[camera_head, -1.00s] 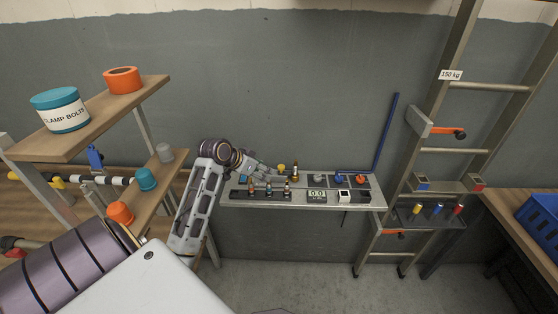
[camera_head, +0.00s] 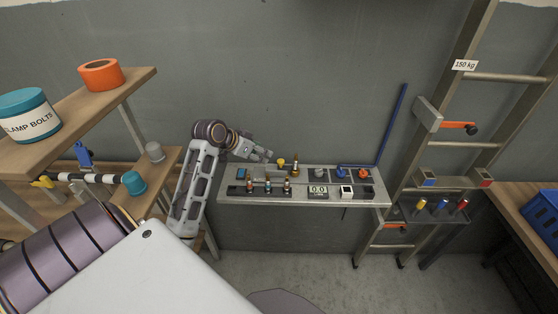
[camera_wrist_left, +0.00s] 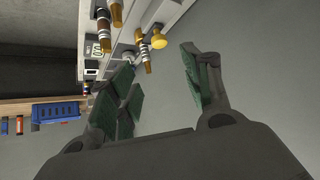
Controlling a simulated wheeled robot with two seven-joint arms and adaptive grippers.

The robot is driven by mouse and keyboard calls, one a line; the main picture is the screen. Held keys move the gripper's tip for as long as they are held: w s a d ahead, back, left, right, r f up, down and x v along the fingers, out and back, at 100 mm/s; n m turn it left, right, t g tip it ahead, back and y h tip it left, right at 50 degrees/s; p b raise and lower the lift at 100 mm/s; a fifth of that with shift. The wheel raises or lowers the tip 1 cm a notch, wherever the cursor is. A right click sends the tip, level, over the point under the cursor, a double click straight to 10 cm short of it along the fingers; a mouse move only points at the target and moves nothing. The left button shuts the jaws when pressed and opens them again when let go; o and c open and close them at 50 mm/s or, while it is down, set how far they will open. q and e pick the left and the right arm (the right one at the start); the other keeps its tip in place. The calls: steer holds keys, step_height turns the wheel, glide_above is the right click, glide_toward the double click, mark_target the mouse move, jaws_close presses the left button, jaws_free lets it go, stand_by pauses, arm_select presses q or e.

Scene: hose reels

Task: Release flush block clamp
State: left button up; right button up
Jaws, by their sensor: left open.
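A grey metal bench panel (camera_head: 300,201) stands against the wall and carries small fittings. Three brass-and-dark fittings (camera_head: 268,186) stand along its front left, with a taller one (camera_head: 295,166) behind. A yellow knob (camera_head: 281,162), a grey knob (camera_head: 320,172), a blue knob (camera_head: 341,172) and an orange knob (camera_head: 362,174) sit along the back. I cannot tell which part is the flush block clamp. My left gripper (camera_head: 262,154) is above the panel's back left, apart from the fittings. In the left wrist view its green-padded fingers (camera_wrist_left: 165,85) are spread and empty, with the yellow knob (camera_wrist_left: 158,40) beyond them. My right gripper is out of view.
A metal ladder (camera_head: 430,120) with an orange lever (camera_head: 458,125) leans at the right. A wooden shelf (camera_head: 95,110) holds a clamp bolts tub (camera_head: 28,116) and orange ring (camera_head: 100,74) at left. A blue pole (camera_head: 392,122) stands behind the panel. The wall above is clear.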

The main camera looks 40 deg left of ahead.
mark_target(281, 161)
arm_select(q)
steer(key=shift+p+x, duration=1.05)
steer(key=shift+x, duration=5.85)
steer(key=shift+a, duration=0.1)
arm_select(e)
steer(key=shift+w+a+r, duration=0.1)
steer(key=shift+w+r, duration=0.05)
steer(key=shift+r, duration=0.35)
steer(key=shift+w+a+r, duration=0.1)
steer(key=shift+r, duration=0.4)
arm_select(q)
steer(key=shift+c, duration=0.5)
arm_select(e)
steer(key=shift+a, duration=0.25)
arm_select(q)
steer(key=shift+c, duration=1.2)
jaws_close()
